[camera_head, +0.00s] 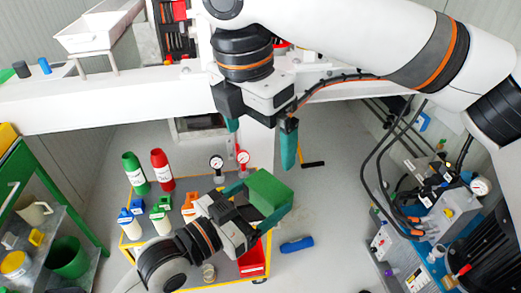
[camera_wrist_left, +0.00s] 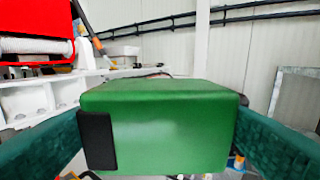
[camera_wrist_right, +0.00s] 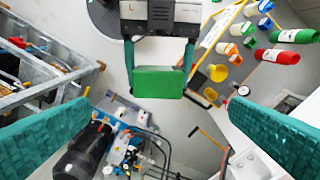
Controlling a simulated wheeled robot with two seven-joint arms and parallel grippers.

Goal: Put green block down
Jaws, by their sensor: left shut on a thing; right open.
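The green block (camera_head: 268,192) is held between the teal fingers of my left gripper (camera_head: 262,198), above the right end of the yellow-edged cart in the head view. In the left wrist view the green block (camera_wrist_left: 165,125) fills the middle, with a black patch on its left side and a teal finger at each side. The right wrist view shows the block (camera_wrist_right: 160,82) between the left fingers, clear of any surface that I can make out. My right gripper (camera_head: 262,135) is open and empty, higher up near the white beam; its fingers frame the right wrist view.
The cart (camera_head: 128,252) bears green and red bottles (camera_head: 162,170), several smaller bottles and a red bin (camera_head: 252,260). A blue object (camera_head: 297,244) lies on the floor to its right. Pump equipment (camera_head: 440,215) stands at the right, a green-framed shelf (camera_head: 60,190) at the left.

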